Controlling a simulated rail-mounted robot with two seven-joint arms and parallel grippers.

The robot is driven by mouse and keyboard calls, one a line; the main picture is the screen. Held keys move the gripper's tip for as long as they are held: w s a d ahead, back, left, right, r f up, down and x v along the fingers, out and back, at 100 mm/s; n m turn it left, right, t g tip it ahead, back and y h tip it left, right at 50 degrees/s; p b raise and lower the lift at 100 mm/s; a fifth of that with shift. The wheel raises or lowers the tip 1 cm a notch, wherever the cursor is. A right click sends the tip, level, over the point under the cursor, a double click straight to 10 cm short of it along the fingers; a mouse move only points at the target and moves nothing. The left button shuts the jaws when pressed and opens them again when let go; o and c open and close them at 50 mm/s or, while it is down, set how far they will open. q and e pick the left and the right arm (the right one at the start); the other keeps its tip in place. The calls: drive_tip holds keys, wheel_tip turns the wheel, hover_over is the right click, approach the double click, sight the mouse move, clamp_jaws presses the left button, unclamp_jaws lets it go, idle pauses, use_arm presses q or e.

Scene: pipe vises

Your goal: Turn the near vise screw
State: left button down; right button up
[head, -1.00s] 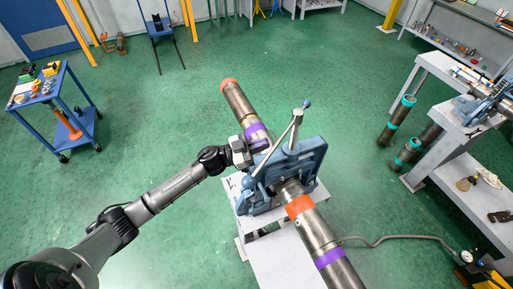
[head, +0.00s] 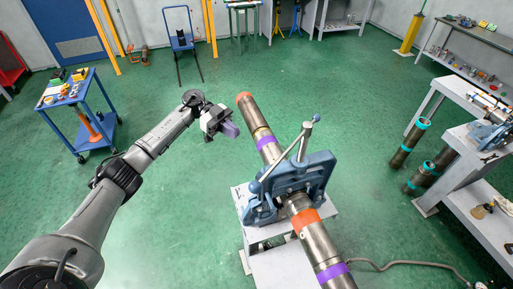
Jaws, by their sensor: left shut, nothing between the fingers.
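The near vise (head: 318,172) is blue and stands on a light grey stand (head: 280,272), clamped around a long metal pipe (head: 309,232). Its silver screw handle (head: 283,163) lies slanted across the vise, with a blue ball at each end, the upper one (head: 316,118) above the frame. The pipe has orange and purple bands and runs from lower right to upper left through the vise. My left gripper (head: 229,130), with purple at its fingers, is shut and empty. It is up and left of the vise, beside the pipe's far part in the picture and apart from the handle.
A blue cart (head: 75,98) with small items stands at left. At right are upright pipes (head: 409,143) and a grey bench (head: 468,150) with another vise (head: 492,134). Green floor is open around the stand. A hose (head: 405,265) runs at lower right.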

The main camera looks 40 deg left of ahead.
use_arm(q)
drive_tip(key=p+x, duration=0.5)
drive_tip(key=x, duration=0.8)
drive_tip(key=shift+d, duration=0.3)
use_arm(e)
drive_tip(key=shift+d+r, duration=0.1)
drive_tip(key=shift+r, duration=2.6)
